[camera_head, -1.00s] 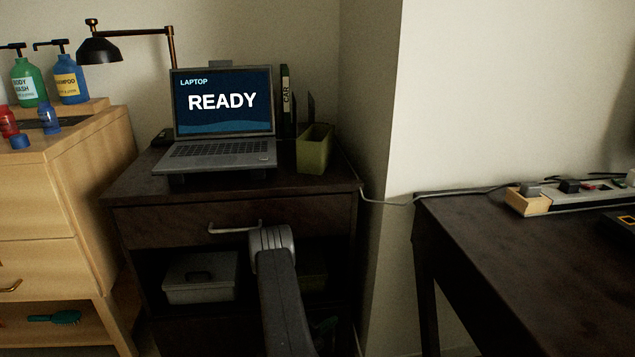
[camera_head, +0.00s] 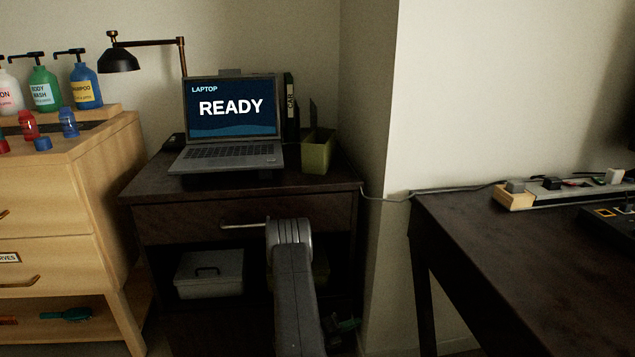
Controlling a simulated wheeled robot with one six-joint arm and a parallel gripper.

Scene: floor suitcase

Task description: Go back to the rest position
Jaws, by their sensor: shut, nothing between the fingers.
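My own arm rises from the bottom centre of the head view and ends in a rounded grey joint in front of the dark desk (camera_head: 150,190). My gripper does not show; the fingers are out of sight. The desk's drawer (camera_head: 180,222) looks shut, and my arm covers the right part of its handle (camera_head: 243,225).
A laptop (camera_head: 232,105) reading READY and a green bin (camera_head: 317,153) stand on the desk. A grey box (camera_head: 210,275) sits on its shelf. A wooden dresser (camera_head: 105,165) with bottles is left. A dark table (camera_head: 520,245) with a power strip (camera_head: 565,188) is right.

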